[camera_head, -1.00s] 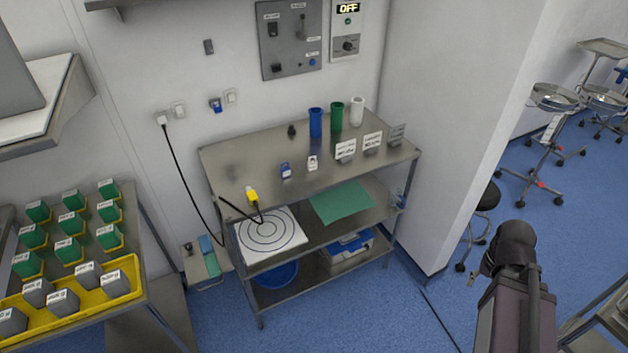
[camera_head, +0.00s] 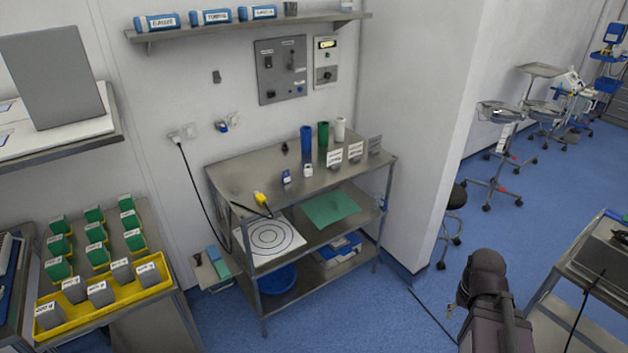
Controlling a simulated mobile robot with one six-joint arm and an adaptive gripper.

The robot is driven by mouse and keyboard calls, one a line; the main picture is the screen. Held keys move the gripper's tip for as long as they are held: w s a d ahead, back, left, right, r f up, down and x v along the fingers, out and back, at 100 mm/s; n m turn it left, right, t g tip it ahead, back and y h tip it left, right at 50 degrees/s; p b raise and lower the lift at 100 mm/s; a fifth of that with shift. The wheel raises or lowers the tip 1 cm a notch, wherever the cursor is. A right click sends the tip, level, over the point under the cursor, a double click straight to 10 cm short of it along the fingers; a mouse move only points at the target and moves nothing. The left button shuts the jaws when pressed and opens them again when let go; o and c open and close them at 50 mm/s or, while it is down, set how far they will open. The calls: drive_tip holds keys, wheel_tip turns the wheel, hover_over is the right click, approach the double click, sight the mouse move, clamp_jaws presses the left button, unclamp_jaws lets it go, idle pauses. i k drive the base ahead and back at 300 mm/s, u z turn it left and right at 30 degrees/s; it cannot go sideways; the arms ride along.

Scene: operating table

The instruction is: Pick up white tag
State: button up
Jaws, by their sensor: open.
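A small white tag (camera_head: 308,170) stands on the top of the steel trolley (camera_head: 240,172), near its front edge. A similar blue tag (camera_head: 287,177) stands just left of it. Nothing touches the white tag. Part of my dark arm shows at the lower right, well apart from the trolley. My gripper's fingers are not visible.
A yellow plug (camera_head: 261,198) with a black cable lies front left. A wall corner (camera_head: 415,140) borders the trolley. Blue floor is open in front.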

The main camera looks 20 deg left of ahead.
sight(308, 171)
drive_tip(key=z, duration=0.65)
drive_tip(key=k, duration=0.15)
drive_tip(key=u, duration=2.25)
drive_tip(key=i, duration=1.4)
drive_tip(key=z, duration=0.05)
